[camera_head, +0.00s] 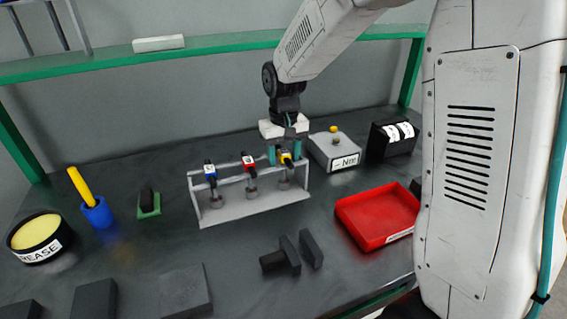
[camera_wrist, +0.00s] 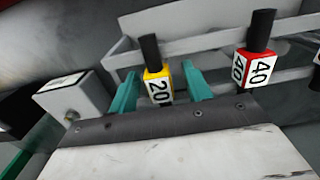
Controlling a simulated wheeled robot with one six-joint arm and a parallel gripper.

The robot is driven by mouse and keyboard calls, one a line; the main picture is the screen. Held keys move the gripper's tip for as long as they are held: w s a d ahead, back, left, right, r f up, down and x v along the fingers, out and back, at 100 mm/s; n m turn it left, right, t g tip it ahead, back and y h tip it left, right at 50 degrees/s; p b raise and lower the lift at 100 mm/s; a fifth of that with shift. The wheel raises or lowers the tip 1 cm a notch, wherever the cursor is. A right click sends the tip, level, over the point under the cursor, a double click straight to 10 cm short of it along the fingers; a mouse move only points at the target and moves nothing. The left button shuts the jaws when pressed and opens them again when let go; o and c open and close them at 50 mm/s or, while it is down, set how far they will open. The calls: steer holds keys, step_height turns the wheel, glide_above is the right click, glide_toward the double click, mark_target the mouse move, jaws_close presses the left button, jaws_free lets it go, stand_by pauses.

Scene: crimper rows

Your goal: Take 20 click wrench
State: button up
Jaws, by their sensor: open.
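The yellow click wrench marked 20 (camera_head: 286,159) stands at the right end of a grey rack (camera_head: 245,210). In the wrist view the yellow wrench (camera_wrist: 158,88) shows its label and a dark upper end. My gripper (camera_head: 284,152) is at that end of the rack. In the wrist view its teal fingers (camera_wrist: 160,90) are open, one on each side of the yellow wrench, with gaps visible. A red wrench marked 40 (camera_wrist: 257,66) stands beside it, outside the fingers. It also shows in the head view (camera_head: 250,163). A blue wrench (camera_head: 210,172) stands at the left end.
A grey box with a yellow button (camera_head: 336,152) stands close behind the rack's right end. A red tray (camera_head: 378,215) is to the right. Dark blocks (camera_head: 290,252) lie in front. A grease tub (camera_head: 36,237) and blue cup (camera_head: 97,212) stand left.

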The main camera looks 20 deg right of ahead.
steer(key=shift+f, duration=0.3)
jaws_close()
steer(key=shift+r, duration=0.15)
